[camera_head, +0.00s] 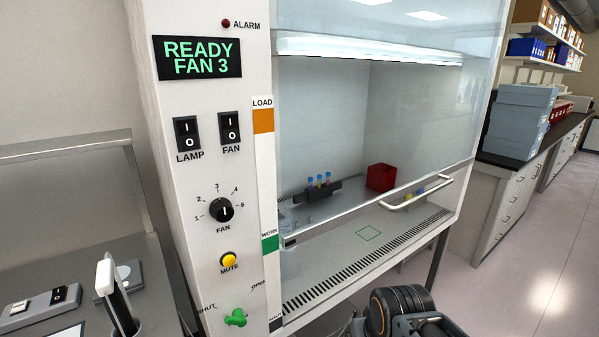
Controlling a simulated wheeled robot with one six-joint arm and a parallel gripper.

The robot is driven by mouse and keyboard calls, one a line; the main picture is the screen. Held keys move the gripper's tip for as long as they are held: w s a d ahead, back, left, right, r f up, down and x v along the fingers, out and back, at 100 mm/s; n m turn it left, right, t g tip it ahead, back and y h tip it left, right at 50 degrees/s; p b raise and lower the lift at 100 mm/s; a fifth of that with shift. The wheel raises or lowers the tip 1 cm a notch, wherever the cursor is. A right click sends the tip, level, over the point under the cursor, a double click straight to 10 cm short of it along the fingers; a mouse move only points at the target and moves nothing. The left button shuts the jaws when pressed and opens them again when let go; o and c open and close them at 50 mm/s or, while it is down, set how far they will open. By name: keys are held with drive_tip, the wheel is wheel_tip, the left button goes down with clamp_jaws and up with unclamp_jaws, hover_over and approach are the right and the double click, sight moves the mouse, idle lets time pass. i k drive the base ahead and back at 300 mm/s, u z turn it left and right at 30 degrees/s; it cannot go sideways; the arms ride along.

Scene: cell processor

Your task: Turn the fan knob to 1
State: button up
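The fan knob (221,210) is a round black dial on the white front panel of the cabinet, left of the window. Numbers run around it, with 1 at lower left and 3 at the top. A short white mark shows on its face; its exact aim is too small to tell. The display (198,57) above reads "READY FAN 3" in green. A dark part of my arm (400,310) shows at the bottom edge, right of the panel and apart from the knob. My gripper's fingers cannot be made out in this view.
The panel also carries lamp (187,134) and fan (230,131) rocker switches, a yellow mute button (228,260) and a green valve handle (236,317). A white sash handle (417,193) crosses the window. A grey bench (60,225) stands left.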

sight(221, 208)
drive_tip(key=z, duration=1.65)
drive_tip(key=k, duration=1.25)
drive_tip(key=u, duration=1.8)
drive_tip(key=i, duration=0.5)
drive_tip(key=u, duration=0.05)
